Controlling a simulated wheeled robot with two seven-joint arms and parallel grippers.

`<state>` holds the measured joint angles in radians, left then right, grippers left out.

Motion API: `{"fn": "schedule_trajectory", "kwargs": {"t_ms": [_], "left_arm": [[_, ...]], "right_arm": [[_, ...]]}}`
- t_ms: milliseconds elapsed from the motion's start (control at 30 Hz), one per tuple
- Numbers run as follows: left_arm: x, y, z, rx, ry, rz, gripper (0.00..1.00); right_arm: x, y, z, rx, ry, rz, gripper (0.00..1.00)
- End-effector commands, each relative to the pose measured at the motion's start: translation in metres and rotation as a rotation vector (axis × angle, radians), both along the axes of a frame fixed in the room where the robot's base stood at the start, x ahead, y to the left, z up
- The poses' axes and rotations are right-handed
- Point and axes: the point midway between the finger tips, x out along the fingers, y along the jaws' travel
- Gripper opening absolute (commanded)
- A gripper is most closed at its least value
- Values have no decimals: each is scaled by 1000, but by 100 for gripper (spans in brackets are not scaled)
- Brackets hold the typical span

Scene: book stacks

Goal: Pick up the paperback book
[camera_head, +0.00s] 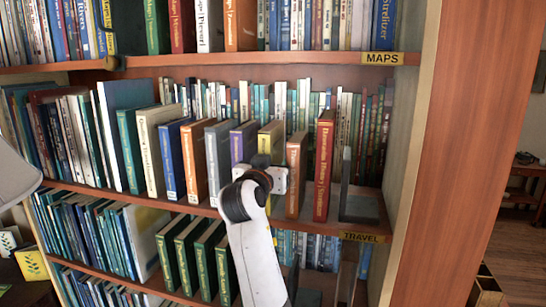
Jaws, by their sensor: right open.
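Several upright books stand along the front of the middle shelf (368,206), and I cannot tell which one is the paperback. My right gripper (266,168) is open in front of this row, its white arm coming up from below. It covers the lower part of a yellow book (272,136). A purple book (243,142) is just left of it, and an orange-brown book (297,172) is just right. A tall red book (324,165) stands beyond. The gripper's fingers are hard to make out, and I cannot tell whether they touch a book. My left gripper is not in view.
A grey bookend (346,185) stands right of the red book. The shelf above has a MAPS label (381,58); the middle shelf has a TRAVEL label (362,237). Green books (205,262) stand below. The bookcase's wooden side panel (470,120) bounds the right.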

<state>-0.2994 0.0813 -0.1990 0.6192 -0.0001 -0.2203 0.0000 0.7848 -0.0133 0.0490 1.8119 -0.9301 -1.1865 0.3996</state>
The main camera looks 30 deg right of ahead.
Motion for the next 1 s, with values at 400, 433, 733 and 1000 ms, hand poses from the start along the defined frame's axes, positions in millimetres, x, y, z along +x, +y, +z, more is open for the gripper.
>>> {"fn": "schedule_trajectory", "kwargs": {"t_ms": [400, 433, 733, 1000], "left_arm": [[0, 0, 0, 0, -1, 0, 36], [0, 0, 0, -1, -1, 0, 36], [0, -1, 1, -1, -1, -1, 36], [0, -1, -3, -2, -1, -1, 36]], "right_arm": [[1, -1, -1, 0, 0, 0, 21], [1, -1, -1, 0, 0, 0, 16], [1, -1, 1, -2, -3, 0, 0], [1, -1, 1, 0, -4, 0, 0]]}}
